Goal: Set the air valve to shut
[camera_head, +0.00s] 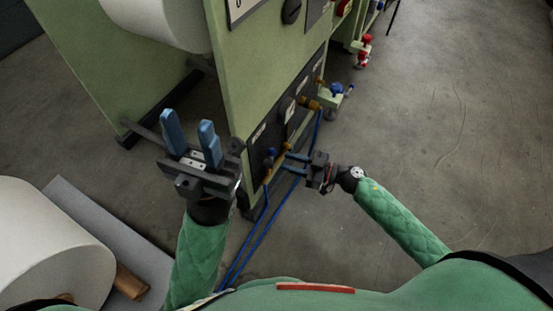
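A dark panel (262,165) on the side of the green machine carries brass fittings with blue hoses. A small valve-like fitting with blue and brass parts (270,155) sits low on this panel; I take it to be the air valve, but its handle position is too small to read. My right gripper (284,161) points left at this fitting, its two blue fingers apart and their tips close to it; contact cannot be told. My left gripper (187,121) is open and empty, fingers upward, left of the panel and in front of the machine.
More brass fittings (311,104) sit higher on the panel. Blue hoses (262,228) run down to the floor. A large white roll (48,245) lies at lower left. Another machine with red and blue knobs stands beyond. The floor at right is clear.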

